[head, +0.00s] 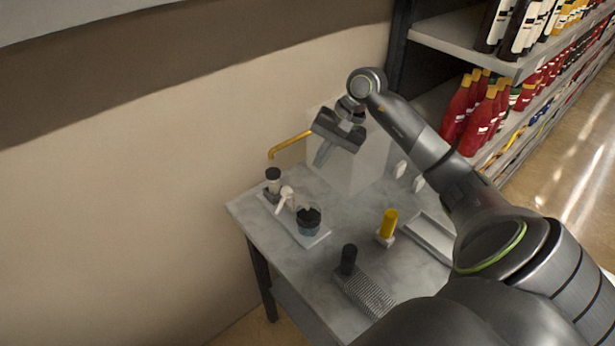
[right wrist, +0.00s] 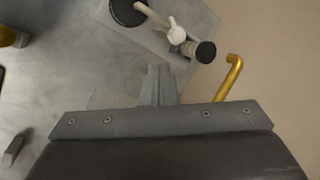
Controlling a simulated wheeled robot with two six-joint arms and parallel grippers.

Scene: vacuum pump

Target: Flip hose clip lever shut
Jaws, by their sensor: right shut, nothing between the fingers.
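The pump assembly sits on a pale base plate (head: 313,239) at the table's left side. It has a black-capped post (head: 273,175) at one end and a dark round cup (head: 308,221) at the other. A small white clip lever (head: 285,197) stands up between them. In the right wrist view the lever (right wrist: 176,32) sits beside a beige hose (right wrist: 150,14) and the black cap (right wrist: 205,52). My right gripper (head: 322,156) is shut and empty, above and to the right of the assembly. Its fingers (right wrist: 158,82) point toward the plate, apart from the lever. My left gripper is out of view.
A yellow bent pipe (head: 290,144) sticks out near a pale box (head: 369,160). A yellow-topped piece (head: 388,224), a black knob (head: 348,260), a ribbed plate (head: 365,292) and a shallow tray (head: 430,238) are on the table. Bottle shelves stand behind right.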

